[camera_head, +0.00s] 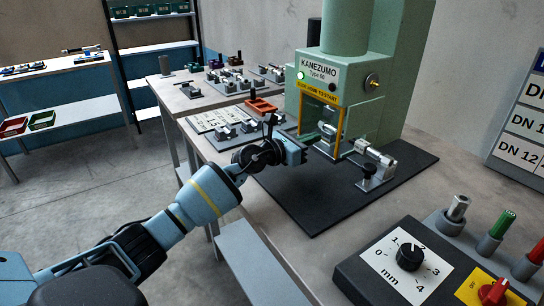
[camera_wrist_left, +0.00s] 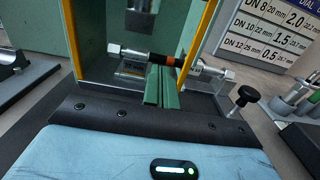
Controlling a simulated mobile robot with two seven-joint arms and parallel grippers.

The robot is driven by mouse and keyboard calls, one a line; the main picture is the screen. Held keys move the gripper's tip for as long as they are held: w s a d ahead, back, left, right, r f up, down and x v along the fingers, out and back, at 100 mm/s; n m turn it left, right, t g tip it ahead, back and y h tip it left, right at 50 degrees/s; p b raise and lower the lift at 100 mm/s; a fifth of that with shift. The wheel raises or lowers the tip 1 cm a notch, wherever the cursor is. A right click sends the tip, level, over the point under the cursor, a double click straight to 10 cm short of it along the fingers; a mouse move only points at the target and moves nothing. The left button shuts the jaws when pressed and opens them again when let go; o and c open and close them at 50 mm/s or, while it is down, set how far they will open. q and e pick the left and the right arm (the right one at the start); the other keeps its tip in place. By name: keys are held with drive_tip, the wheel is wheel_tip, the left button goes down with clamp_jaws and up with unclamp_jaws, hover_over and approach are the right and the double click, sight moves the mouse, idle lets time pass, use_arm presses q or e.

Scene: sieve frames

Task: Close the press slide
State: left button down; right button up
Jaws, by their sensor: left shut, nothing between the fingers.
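The green press (camera_head: 395,70) stands on a dark mat, with a yellow slide-home label on its front. Its slide (camera_head: 325,148) sits low at the front opening, partly hidden by my gripper in the head view. In the left wrist view a metal and black hose piece with an orange band (camera_wrist_left: 168,60) lies across it, between the yellow-edged posts. My left gripper (camera_head: 301,150) is shut and empty, just in front of the slide. Its closed fingers (camera_wrist_left: 158,88) point at the hose piece; I cannot tell whether they touch. My right gripper is not in view.
A dial box (camera_head: 400,262) and a row of tools (camera_head: 490,238) are at front right. Small metal parts and an orange tray (camera_head: 261,106) lie left of the press. The front of the mat (camera_head: 320,200) is clear.

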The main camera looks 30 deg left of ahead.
use_arm(q)
drive_tip(key=v, duration=0.3)
drive_tip(key=p+v, duration=0.1)
drive_tip(key=shift+s+d+r, duration=0.15)
drive_tip(key=shift+s+r, duration=0.15)
drive_tip(key=shift+r, duration=0.1)
drive_tip(key=shift+s+a+f, duration=0.5)
drive_tip(key=shift+s+a, duration=0.15)
drive_tip(key=shift+s, duration=0.05)
drive_tip(key=v, duration=0.3)
drive_tip(key=shift+s+r+p, duration=0.1)
drive_tip(key=shift+s+p, duration=0.25)
drive_tip(key=shift+s, duration=0.05)
drive_tip(key=shift+s+a, duration=0.25)
drive_tip(key=shift+s, duration=0.2)
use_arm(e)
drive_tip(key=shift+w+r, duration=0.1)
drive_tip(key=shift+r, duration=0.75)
